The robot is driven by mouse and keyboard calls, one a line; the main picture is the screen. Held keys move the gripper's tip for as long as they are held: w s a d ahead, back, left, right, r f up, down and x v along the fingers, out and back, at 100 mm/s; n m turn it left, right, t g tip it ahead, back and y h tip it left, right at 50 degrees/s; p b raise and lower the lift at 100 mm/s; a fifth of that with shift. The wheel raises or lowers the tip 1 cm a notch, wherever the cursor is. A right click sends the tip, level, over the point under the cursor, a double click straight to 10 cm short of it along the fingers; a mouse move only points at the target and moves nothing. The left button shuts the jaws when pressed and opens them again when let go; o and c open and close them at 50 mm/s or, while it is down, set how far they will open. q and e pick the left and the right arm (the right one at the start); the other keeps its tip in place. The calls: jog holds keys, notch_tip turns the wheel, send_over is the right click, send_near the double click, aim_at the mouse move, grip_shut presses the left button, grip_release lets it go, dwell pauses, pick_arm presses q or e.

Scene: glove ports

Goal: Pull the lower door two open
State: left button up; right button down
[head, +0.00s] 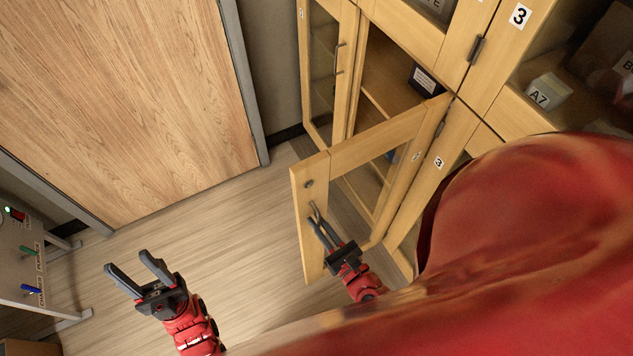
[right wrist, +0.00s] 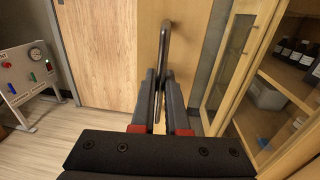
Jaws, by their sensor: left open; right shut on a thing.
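The lower door two (head: 378,138) is a wood-framed glass cabinet door, swung well out from the cabinet front in the head view. Its metal handle (head: 314,211) is on the door's free-edge stile. My right gripper (head: 322,232) is shut on this handle. In the right wrist view the handle (right wrist: 163,50) stands between the two fingers of my right gripper (right wrist: 162,100), with the door's wood stile (right wrist: 182,40) behind it. My left gripper (head: 141,268) is open and empty above the floor, left of the door.
The opened cabinet shows shelves with a dark labelled box (head: 424,82). Another glass door (head: 326,65) is left of the opening. A large wooden door (head: 130,90) stands at the left. A control panel (head: 22,265) is at the left edge. The floor (head: 245,245) between is clear.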

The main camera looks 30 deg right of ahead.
jog(key=c, duration=1.2)
grip_release()
jog(key=s+d+b, duration=0.1)
jog(key=s+d, duration=0.1)
jog(key=s, duration=1.5)
jog(key=shift+s, duration=0.15)
